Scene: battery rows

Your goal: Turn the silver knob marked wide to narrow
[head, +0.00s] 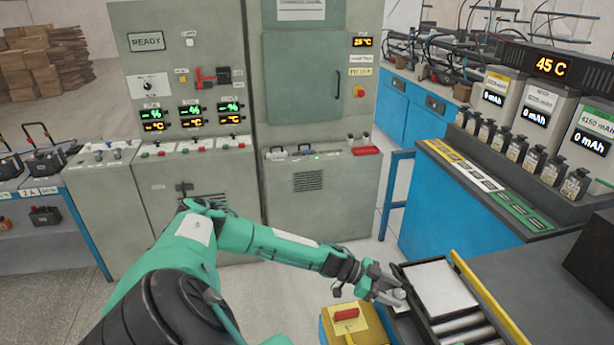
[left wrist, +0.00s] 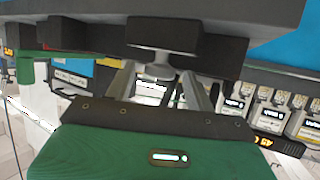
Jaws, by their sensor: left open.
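A small dial with a dark pointer (head: 147,86) sits on a white plate on the grey cabinet front, below the READY sign. Two small pale knobs, one of them (head: 116,154), sit on top of the lower left console. Their markings are too small to read, so I cannot tell which knob is marked wide and narrow. My left gripper (head: 393,293) is open, low at the right beside a dark tray, well away from these knobs. In the left wrist view its fingers (left wrist: 168,92) stand apart with nothing clearly held between them.
The grey cabinet (head: 220,130) stands upright at the back. A blue bench (head: 455,215) with chargers and batteries is at the right. A dark roller tray (head: 442,290) and a yellow box with a red handle (head: 345,322) are near the gripper. Floor is clear before the cabinet.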

